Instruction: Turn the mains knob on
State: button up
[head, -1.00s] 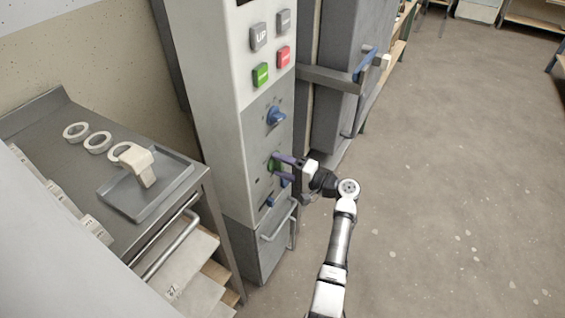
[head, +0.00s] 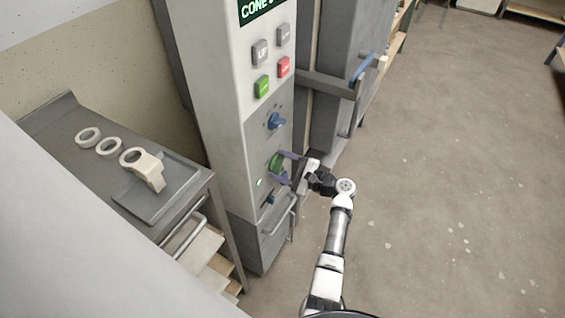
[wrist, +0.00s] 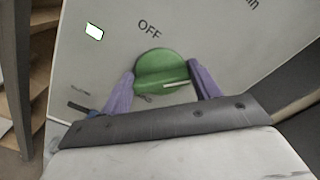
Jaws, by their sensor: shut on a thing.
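The green mains knob (head: 276,162) is on the lower grey panel of the white control cabinet (head: 212,105). My gripper (head: 283,168) is shut on it, with a purple finger on either side. In the wrist view the knob (wrist: 160,64) sits between the two fingers, its grip bar lying roughly crosswise and a white line on it pointing right. The word OFF is printed above the knob. A small lamp (wrist: 94,31) to its upper left is lit.
A blue knob (head: 276,121) sits above the green one, with green, red and grey buttons higher up. Left stands a metal bench with a tray (head: 150,207) and several pale rings. A grey kiln-like box (head: 345,60) with a blue handle stands behind. The floor at right is clear.

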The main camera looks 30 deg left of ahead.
jog(key=shift+m, duration=0.5)
jog(key=o, duration=1)
jog(key=d+b, duration=0.1)
jog(key=d, duration=0.3)
jog(key=d+b, duration=0.1)
jog(key=d, duration=0.4)
jog(key=d+b, duration=0.1)
jog(key=d, duration=0.4)
jog(key=shift+w, duration=0.4)
jog(key=shift+a, duration=0.1)
